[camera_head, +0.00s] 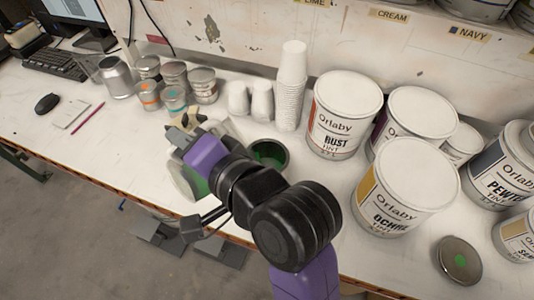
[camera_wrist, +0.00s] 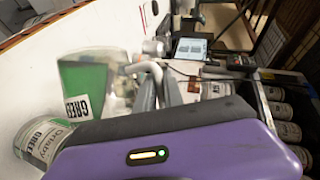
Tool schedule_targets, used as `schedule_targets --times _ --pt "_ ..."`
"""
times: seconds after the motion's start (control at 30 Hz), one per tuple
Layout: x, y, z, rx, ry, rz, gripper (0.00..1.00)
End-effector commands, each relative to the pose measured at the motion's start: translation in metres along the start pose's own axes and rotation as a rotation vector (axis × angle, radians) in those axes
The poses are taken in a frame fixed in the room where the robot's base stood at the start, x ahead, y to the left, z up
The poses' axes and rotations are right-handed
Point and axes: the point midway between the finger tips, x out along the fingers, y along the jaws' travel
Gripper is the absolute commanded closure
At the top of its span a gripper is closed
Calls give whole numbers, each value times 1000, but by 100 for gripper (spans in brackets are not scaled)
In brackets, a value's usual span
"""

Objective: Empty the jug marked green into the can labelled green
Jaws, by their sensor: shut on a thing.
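The jug is a clear, whitish vessel with green liquid inside. In the wrist view the jug (camera_wrist: 84,78) shows a partly visible label beginning "GREE". In the head view the jug (camera_head: 188,183) is mostly hidden behind my purple and black arm. My gripper (camera_head: 178,133) is shut on the jug, apparently at its handle; in the wrist view my gripper's fingers (camera_wrist: 158,92) are beside the jug. The open can (camera_head: 268,152), green inside, stands right of the jug. The wrist view shows the can (camera_wrist: 42,142) with a label beginning "GREE". I cannot tell the jug's exact tilt.
White tubs marked Rust (camera_head: 343,118) and Ochre (camera_head: 403,190) stand to the right. A stack of white cups (camera_head: 291,85) stands behind the can. Several small metal tins (camera_head: 174,75) stand back left. A lid with a green dot (camera_head: 459,261) lies front right.

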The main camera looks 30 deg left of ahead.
Motion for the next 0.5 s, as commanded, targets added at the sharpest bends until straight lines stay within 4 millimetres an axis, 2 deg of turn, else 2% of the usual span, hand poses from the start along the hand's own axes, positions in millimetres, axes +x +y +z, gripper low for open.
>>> schedule_targets --times 0.5 --pt "-2 -2 -4 14 -2 -7 100"
